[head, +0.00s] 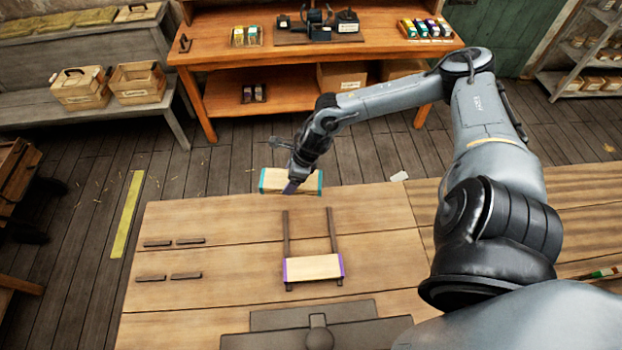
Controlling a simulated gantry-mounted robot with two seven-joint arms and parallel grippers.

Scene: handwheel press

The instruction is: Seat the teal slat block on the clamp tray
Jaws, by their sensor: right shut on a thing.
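The teal slat block (272,182) is a pale wooden block with teal ends, at the far edge of the workbench. My right gripper (291,187) comes down over its middle and is shut on it. The gripper hides part of the block, and I cannot tell whether the block touches the bench. I cannot identify the clamp tray for certain. Two long dark rails (333,230) lie on the bench nearer to me, with a purple-ended slat block (313,267) across their near ends. My left gripper is not in view.
Short dark bars (186,275) lie in pairs on the bench's left. A dark fixture with a round knob (318,321) is at the near edge. A small white tag (399,176) lies at the far edge. My right arm spans the right side.

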